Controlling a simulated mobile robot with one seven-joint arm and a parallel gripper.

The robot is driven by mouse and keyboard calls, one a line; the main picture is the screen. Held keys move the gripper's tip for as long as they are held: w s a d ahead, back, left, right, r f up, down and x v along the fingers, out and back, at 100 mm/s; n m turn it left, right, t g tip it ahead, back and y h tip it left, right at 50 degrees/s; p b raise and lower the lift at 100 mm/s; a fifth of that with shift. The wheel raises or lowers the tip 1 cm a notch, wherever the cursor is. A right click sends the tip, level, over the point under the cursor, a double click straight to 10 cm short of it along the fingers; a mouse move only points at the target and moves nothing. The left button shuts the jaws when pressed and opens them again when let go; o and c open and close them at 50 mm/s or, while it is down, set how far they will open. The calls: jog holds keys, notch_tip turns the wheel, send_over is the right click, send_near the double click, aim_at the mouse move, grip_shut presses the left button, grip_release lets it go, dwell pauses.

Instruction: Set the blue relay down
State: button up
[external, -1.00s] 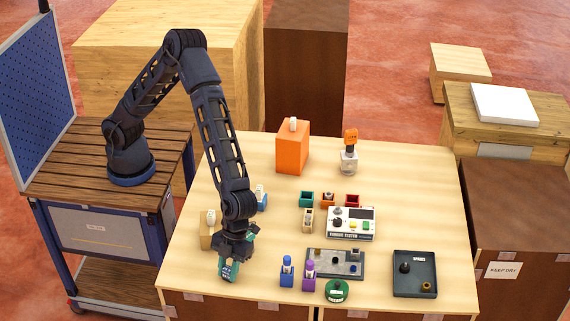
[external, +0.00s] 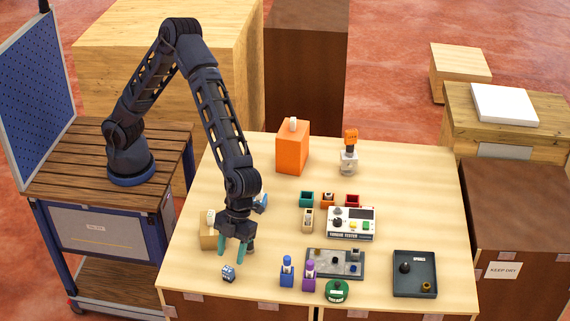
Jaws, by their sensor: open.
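The blue relay (external: 229,273), a small blue block with a pale top, stands on the light wooden table (external: 200,284) near its front left edge. My gripper (external: 234,250) is open and empty, with its teal fingers pointing down. It is above and a little behind the relay, apart from it.
A tan wooden block (external: 208,239) stands just left of my gripper. Table around the relay is clear.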

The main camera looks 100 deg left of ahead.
jog(key=s+a+r+n+t+y, duration=0.1)
jog(key=s+a+r+n, duration=0.4)
jog(key=a, duration=0.6)
jog(key=s+a+r+n+t+y, duration=0.1)
jog(key=a+r+n+t, duration=0.15)
jog(key=a+r, duration=0.75)
jog(key=s+a+r+n+t+y, duration=0.1)
jog(key=s+a+r+n, duration=0.25)
jog(key=a, duration=0.95)
jog(key=s+a+n+t+y, duration=0.1)
jog(key=s+a+n+t, duration=0.1)
jog(key=s+a+n, duration=0.9)
jog(key=s+a, duration=0.8)
jog(key=a, duration=0.1)
jog(key=shift+s+n, duration=0.3)
jog(key=shift+f, duration=0.1)
